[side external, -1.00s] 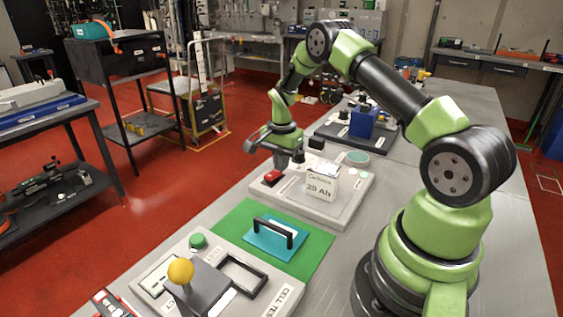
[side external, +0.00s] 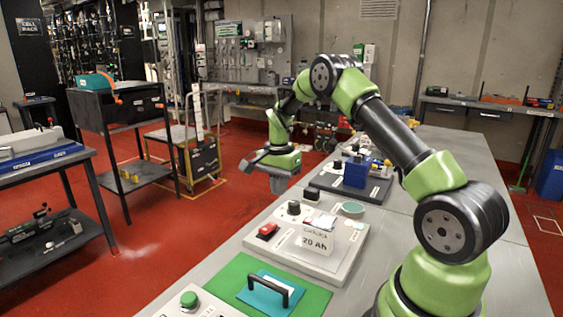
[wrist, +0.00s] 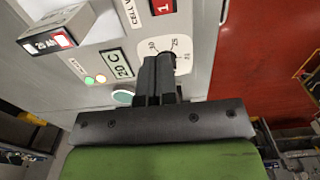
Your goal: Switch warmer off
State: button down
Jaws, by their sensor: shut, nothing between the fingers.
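The warmer is a pale grey panel (side external: 309,262) on the bench, with a red rocker switch (side external: 267,230) at its left and a black knob (side external: 294,207) behind that. In the wrist view the red switch (wrist: 162,6), marked 1, is at the top edge. The white dial plate (wrist: 182,47) and a "20 C" label (wrist: 115,65) also show there. Which way the switch is tipped is unclear.
A white block marked 20 Ah (side external: 315,240) stands on the warmer. A green mat (side external: 235,273) with a black-handled teal plate (side external: 266,295) lies nearer. A dark tray with a blue block (side external: 355,173) is behind. The air left of the bench is clear.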

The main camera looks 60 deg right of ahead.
notch_tip(320, 180, up, 8)
jog(key=d, duration=0.1)
jog(key=shift+d+f, duration=0.2)
jog(key=shift+d, duration=0.05)
